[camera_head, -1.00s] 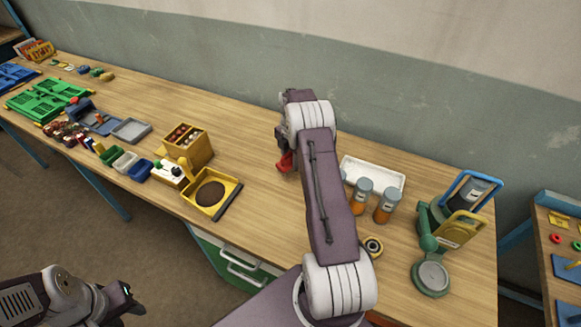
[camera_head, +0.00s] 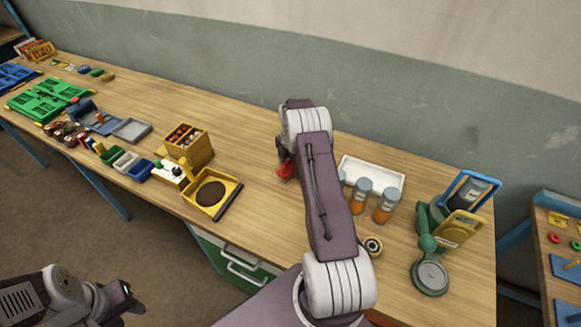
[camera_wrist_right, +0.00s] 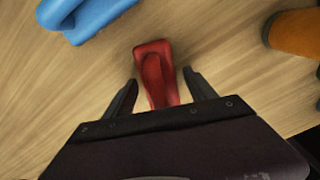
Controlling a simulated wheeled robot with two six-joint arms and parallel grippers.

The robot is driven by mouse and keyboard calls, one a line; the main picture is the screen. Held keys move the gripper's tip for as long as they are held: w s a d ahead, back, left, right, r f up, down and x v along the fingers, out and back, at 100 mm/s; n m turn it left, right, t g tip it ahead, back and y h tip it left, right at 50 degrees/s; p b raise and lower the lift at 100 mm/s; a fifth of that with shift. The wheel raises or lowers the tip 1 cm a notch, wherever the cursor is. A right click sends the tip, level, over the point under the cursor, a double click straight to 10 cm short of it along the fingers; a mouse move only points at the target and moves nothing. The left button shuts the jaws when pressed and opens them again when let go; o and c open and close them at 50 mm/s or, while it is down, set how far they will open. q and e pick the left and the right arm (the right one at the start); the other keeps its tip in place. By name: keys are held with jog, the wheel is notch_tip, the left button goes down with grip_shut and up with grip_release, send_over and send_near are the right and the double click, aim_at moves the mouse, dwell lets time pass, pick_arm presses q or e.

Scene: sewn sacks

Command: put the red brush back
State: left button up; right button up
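The red brush (camera_wrist_right: 156,70) lies on the wooden table (camera_head: 130,92) in the right wrist view, between the two fingers of my right gripper (camera_wrist_right: 160,80). The fingers are apart, with a small gap on either side of the brush. The brush's near end is hidden by the gripper body. In the head view the brush (camera_head: 286,171) shows as a small red patch beside my right gripper (camera_head: 282,152), largely hidden by the arm. My left gripper (camera_head: 128,300) is at the lower left, off the table; its fingers are not clear.
A white tray (camera_head: 372,172) and orange-filled jars (camera_head: 385,205) stand right of my right arm. A yellow tray (camera_head: 230,205) and a wooden box (camera_head: 195,150) are to the left. A blue object (camera_wrist_right: 95,15) lies near the brush. Table behind the yellow tray is clear.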

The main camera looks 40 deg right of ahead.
jog(key=shift+r, duration=0.5)
notch_tip(320, 180, up, 11)
jog(key=shift+r+b, duration=0.15)
jog(key=shift+b, duration=0.65)
jog(key=s+a+r+m, duration=0.1)
jog(key=s+a+m, duration=0.35)
jog(key=a, duration=0.35)
jog(key=s+a+m, duration=0.3)
jog(key=a+m, duration=0.3)
jog(key=a, duration=0.3)
jog(key=s+a+f+m, duration=0.1)
jog(key=s+a+m, duration=0.2)
jog(key=s, duration=0.3)
jog(key=s+a+f+m+t, duration=0.1)
jog(key=s+a+m, duration=0.3)
jog(key=s+m, duration=0.2)
jog(key=shift+s, duration=0.8)
jog(key=shift+f, duration=0.1)
